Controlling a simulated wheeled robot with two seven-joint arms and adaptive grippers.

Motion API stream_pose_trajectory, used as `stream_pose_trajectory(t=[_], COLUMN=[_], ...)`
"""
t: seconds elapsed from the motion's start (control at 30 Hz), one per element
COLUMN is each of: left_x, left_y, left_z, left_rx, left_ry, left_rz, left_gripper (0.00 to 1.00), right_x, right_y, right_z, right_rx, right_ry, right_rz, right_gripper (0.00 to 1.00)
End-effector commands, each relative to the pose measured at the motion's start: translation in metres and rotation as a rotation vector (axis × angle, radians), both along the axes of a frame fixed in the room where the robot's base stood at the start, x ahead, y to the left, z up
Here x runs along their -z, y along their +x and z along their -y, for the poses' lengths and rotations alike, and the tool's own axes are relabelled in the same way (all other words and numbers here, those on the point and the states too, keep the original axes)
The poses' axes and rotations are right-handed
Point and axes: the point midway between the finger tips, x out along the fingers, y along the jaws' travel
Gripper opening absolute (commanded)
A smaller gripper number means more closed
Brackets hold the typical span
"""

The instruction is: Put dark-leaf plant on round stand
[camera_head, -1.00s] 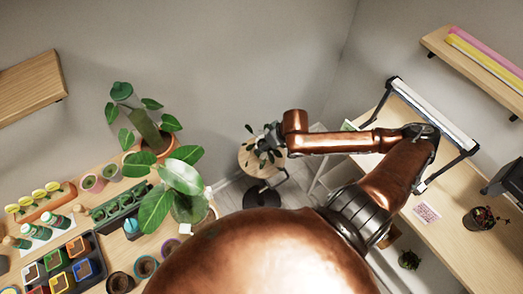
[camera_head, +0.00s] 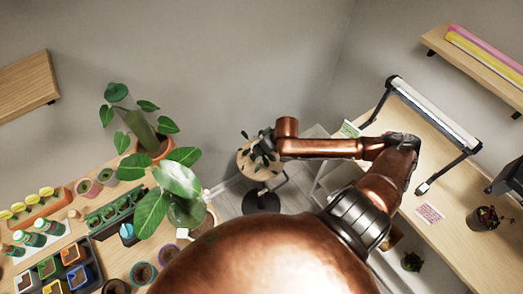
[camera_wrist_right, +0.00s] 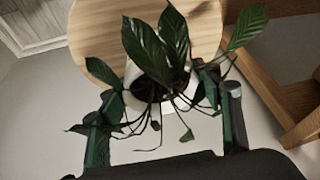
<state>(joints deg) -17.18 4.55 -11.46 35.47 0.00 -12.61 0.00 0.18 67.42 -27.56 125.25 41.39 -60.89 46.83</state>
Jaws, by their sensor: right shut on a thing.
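The dark-leaf plant (camera_head: 264,154) has long dark green leaves and a pale pot. It also shows in the right wrist view (camera_wrist_right: 148,50), its pot partly hidden by leaves. My right gripper (camera_wrist_right: 172,92) is shut on it, one finger on each side of the pot. In the head view the right gripper (camera_head: 268,143) is small and partly hidden by leaves. The round stand (camera_head: 246,164) has a light wooden top and a dark base. Its top (camera_wrist_right: 90,25) lies behind the plant in the wrist view. I cannot tell whether the pot touches it. My left gripper is out of view.
A bench at the left holds large leafy plants (camera_head: 172,190), several small pots and a seed tray (camera_head: 115,210). A wooden desk at the right carries a lamp frame (camera_head: 430,112) and a small dark pot (camera_head: 483,218).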

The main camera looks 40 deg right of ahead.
Motion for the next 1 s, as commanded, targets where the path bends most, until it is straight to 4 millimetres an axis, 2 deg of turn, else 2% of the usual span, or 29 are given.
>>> stream_pose_trajectory(t=[0.03,0.07,0.3,0.67,0.77,1.0], left_x=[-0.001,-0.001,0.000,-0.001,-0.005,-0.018], left_y=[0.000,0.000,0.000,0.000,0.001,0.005], left_z=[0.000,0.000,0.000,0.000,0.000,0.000], left_rx=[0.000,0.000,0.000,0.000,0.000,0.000], left_ry=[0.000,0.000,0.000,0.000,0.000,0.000], left_rz=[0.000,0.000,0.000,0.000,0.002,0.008], left_gripper=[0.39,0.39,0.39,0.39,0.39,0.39], right_x=[0.001,0.002,0.001,-0.003,-0.015,-0.062], right_y=[0.000,0.000,0.000,-0.002,-0.007,-0.026], right_z=[0.000,0.000,0.000,0.001,0.003,0.007], right_rx=[0.000,0.000,0.000,0.000,0.001,-0.001], right_ry=[0.000,0.000,0.000,-0.001,-0.002,-0.004], right_rz=[0.001,-0.001,-0.001,-0.001,-0.002,-0.001], right_gripper=[0.24,0.60,0.77,0.77,0.77,0.77])
